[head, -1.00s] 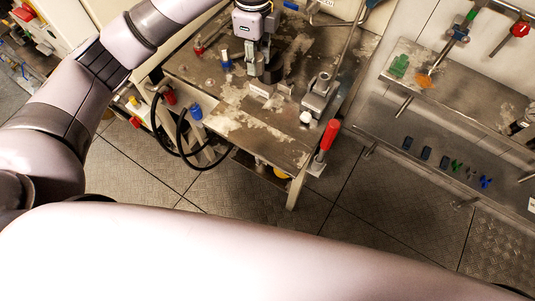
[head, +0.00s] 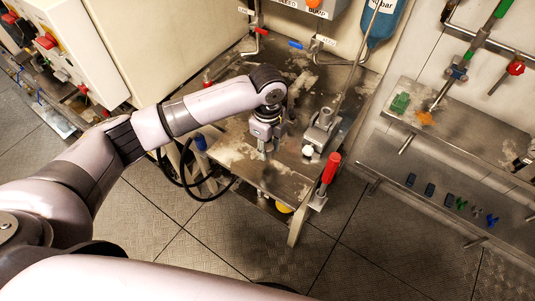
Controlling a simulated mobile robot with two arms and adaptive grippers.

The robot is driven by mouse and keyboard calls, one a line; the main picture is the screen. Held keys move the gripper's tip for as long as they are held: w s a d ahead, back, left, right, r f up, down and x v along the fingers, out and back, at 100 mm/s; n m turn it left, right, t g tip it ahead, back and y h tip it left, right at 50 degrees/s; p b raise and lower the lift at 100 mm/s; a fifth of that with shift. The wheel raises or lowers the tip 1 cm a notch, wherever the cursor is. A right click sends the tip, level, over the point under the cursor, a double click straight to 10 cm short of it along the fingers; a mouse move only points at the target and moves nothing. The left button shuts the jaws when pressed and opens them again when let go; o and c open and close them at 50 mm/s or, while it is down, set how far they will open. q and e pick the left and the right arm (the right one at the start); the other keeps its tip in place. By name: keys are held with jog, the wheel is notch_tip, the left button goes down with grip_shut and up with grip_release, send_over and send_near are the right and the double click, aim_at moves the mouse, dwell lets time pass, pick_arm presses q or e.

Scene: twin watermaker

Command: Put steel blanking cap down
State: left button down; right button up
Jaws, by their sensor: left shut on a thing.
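My left gripper (head: 266,152) points down over the steel bench (head: 236,150), near the middle of its top. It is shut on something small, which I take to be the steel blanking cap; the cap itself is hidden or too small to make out. I cannot tell whether the gripper's tips touch the bench. My right gripper is not in view.
A steel clamp block (head: 321,130) with a white knob stands right of the gripper. A red-handled toggle clamp (head: 329,174) is at the bench's right corner. A black hose (head: 178,177) hangs at the left. A steel shelf (head: 465,135) holds small parts at the right.

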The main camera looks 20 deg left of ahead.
aim_at(267, 164)
pick_arm(q)
jog(key=shift+f, duration=2.25)
jog(key=shift+f, duration=0.2)
jog(key=c, duration=1.2)
grip_release()
jog(key=shift+c, duration=0.2)
notch_tip(267, 164, up, 12)
jog(key=shift+r+b, duration=0.25)
jog(key=shift+b, duration=0.1)
jog(key=shift+d+f, duration=0.1)
